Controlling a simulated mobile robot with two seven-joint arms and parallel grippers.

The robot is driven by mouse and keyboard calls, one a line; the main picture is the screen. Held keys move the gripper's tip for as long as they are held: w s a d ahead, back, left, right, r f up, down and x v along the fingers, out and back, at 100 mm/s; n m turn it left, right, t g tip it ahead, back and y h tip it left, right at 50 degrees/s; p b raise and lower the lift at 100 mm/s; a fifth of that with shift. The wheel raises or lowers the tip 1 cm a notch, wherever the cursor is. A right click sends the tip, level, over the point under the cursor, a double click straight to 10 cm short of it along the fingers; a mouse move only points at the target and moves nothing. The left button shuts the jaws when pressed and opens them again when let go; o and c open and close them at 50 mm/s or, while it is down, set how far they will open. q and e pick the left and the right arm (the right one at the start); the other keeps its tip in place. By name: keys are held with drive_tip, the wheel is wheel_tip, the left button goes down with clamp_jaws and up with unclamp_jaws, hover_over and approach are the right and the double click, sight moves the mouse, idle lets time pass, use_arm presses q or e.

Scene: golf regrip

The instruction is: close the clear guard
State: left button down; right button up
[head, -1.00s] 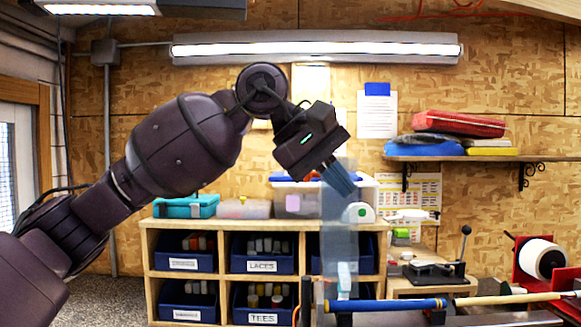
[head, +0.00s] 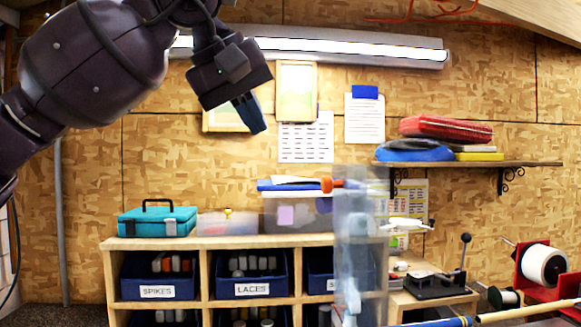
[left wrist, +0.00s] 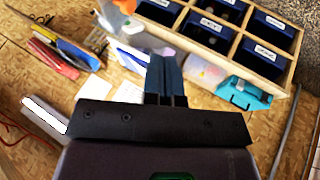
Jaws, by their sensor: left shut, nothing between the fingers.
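The clear guard (head: 358,215) is a see-through panel standing upright in the head view, in front of the shelf unit. Its lower end runs out of the frame and it looks a little blurred. My left gripper (head: 257,118) is up and to the left of the guard, in the air, clear of it. Its blue fingers are shut with nothing between them. The fingers also show in the left wrist view (left wrist: 166,75). My right gripper is in neither view.
A wooden shelf unit (head: 205,243) with blue bins stands behind. A teal toolbox (head: 157,222) and a clear tub (head: 297,212) sit on it. A wall shelf (head: 470,163) holds folded things. A lever press (head: 437,284) and a white spool (head: 544,264) are at right.

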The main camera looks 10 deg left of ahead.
use_arm(q)
drive_tip(key=w+d+f+p, duration=0.1)
drive_tip(key=w+d+f, duration=0.5)
drive_tip(key=d+f, duration=0.1)
drive_tip(key=shift+d+f+p, duration=0.15)
drive_tip(key=shift+f+p, duration=0.15)
drive_tip(key=shift+f, duration=0.15)
idle(0.4)
drive_tip(key=shift+d, duration=0.1)
